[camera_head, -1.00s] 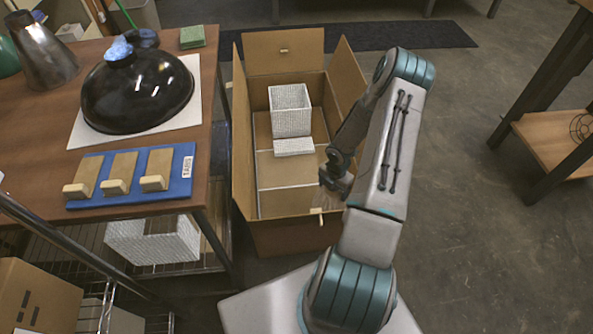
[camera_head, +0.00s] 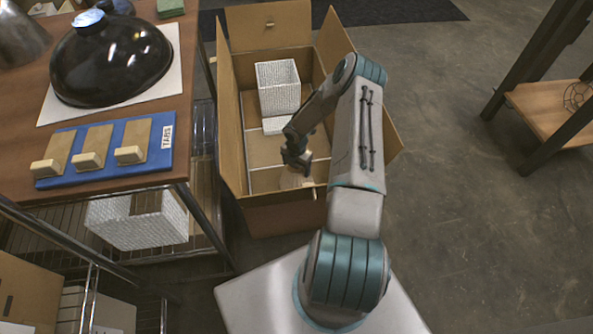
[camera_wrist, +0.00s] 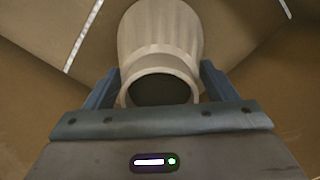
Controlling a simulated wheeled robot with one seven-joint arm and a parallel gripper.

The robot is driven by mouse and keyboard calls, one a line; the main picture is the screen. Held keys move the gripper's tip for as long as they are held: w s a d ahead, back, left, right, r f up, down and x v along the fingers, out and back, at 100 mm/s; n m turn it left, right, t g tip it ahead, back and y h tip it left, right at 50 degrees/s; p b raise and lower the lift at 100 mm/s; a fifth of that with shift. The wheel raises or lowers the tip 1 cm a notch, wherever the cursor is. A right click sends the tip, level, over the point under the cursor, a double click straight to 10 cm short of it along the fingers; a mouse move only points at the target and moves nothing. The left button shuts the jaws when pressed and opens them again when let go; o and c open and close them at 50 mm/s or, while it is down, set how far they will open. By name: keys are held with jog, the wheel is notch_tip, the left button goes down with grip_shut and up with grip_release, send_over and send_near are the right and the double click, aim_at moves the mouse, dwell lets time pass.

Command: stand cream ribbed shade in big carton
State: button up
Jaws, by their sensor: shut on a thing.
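The cream ribbed shade (camera_wrist: 158,38) shows in the wrist view between the two fingers of my gripper (camera_wrist: 160,88). Its round open rim faces the wrist camera and its ribbed body stretches away. In the head view my gripper (camera_head: 298,164) is inside the near right part of the big carton (camera_head: 233,130), with a small pale part of the shade (camera_head: 292,180) visible below it. The gripper is shut on the shade. I cannot tell whether the shade's lower end touches the carton floor.
A white woven box (camera_head: 278,88) stands in the carton's far part, with a flat white piece (camera_head: 275,126) before it. Pale divider lines cross the floor. Carton flaps stand open. A table (camera_head: 105,185) with a black dome shade (camera_head: 112,62) and blue tab board (camera_head: 105,150) is left.

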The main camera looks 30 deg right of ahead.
notch_tip(320, 180, down, 2)
jog(key=shift+f, duration=0.15)
jog(key=o, duration=1.5)
jog(key=shift+b, duration=0.3)
